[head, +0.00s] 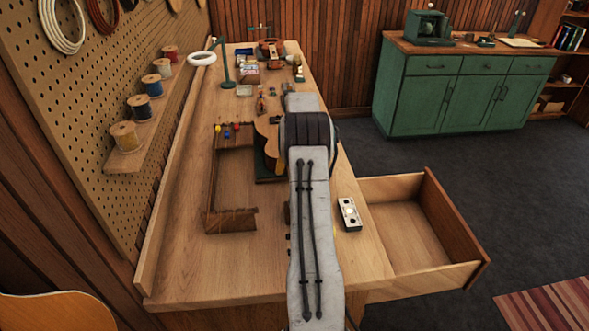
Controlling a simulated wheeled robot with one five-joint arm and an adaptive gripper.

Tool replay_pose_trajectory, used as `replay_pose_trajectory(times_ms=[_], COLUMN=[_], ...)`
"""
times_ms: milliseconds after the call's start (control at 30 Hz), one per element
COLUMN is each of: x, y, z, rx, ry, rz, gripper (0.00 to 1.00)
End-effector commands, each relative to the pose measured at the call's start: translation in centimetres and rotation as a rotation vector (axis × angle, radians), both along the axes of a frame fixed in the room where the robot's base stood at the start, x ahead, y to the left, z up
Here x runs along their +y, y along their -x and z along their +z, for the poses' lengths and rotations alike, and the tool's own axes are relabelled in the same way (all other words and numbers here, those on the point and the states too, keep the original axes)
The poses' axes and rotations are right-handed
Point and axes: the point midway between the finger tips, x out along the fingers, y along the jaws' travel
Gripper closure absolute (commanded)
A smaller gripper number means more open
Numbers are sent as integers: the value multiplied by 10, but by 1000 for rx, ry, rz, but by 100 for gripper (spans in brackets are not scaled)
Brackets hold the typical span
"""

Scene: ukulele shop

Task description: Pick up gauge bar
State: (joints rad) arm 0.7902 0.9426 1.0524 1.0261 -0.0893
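Small dark bits show at the arm's left edge, too covered to identify.
An open, empty-looking drawer (407,235) juts out at the right. A green lamp (226,70) and small items crowd the far end. The bench's near left is clear.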

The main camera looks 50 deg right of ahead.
Motion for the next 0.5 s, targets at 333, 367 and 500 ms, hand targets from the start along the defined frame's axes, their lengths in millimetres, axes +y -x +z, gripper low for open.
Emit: replay_pose_trajectory(times_ms=[333, 367, 500], x=[0, 0, 0], y=[0, 0, 0], z=[-5, -5, -5], rx=[0, 0, 0], ry=[0, 0, 0], rz=[0, 0, 0], gripper=[19, 19, 22])
